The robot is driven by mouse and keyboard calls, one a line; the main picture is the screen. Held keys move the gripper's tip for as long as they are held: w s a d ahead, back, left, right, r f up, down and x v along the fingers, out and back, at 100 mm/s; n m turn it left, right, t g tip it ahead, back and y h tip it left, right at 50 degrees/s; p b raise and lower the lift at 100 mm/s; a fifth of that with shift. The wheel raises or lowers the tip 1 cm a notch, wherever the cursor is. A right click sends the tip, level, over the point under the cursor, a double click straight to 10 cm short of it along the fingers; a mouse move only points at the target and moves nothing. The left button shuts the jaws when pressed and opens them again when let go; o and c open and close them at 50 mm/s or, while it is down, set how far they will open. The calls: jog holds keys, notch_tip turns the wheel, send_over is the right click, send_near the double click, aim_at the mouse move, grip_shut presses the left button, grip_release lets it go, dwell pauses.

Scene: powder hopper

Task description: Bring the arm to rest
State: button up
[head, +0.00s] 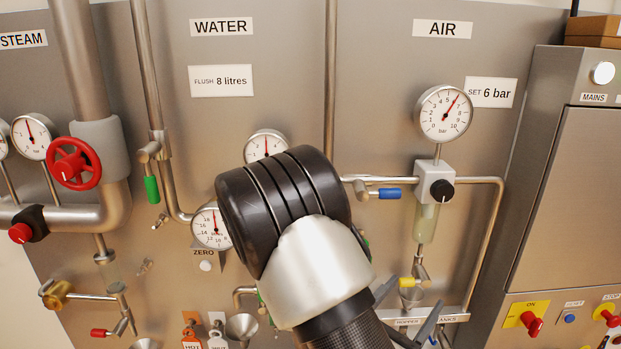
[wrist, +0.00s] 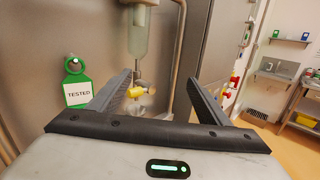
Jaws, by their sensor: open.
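My arm (head: 315,270) rises from the bottom of the head view in front of the panel, its black joint covering part of the water section. My gripper (wrist: 160,78) is open in the wrist view, with nothing between its fingers. The yellow-handled drain valve (wrist: 137,92) under the air filter bowl (wrist: 138,38) shows beyond the fingers, apart from them as far as I can tell. In the head view the finger parts show low, just below the yellow valve handle (head: 410,282); the rest of the gripper is hidden behind my arm.
The air gauge (head: 444,113), blue-handled valve (head: 388,194) and air pipe (head: 490,240) are near my arm. A steel cabinet (head: 560,180) with switches stands at right. A green TESTED tag (wrist: 76,92) hangs left of the fingers. Open floor (wrist: 262,140) shows at right.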

jog(key=s+d+r+m+g+h, duration=0.3)
jog(key=s+d+r+m+g, duration=0.2)
jog(key=s+d+m+g, duration=0.3)
jog(key=s+m+g+y, duration=0.5)
jog(key=s+m+g, duration=0.2)
jog(key=s+m, duration=0.25)
jog(key=a+r+m+t+y, duration=0.3)
jog(key=a+r+m+y, duration=0.1)
jog(key=a, duration=0.3)
jog(key=a+r+m+t+y, duration=0.3)
jog(key=a+r+m+y, duration=0.1)
jog(key=a, duration=0.4)
jog(key=m+y, duration=0.1)
jog(key=y, duration=0.1)
jog(key=shift+w+r+t+y+p, duration=0.2)
jog(key=shift+r+t+y+p, duration=0.2)
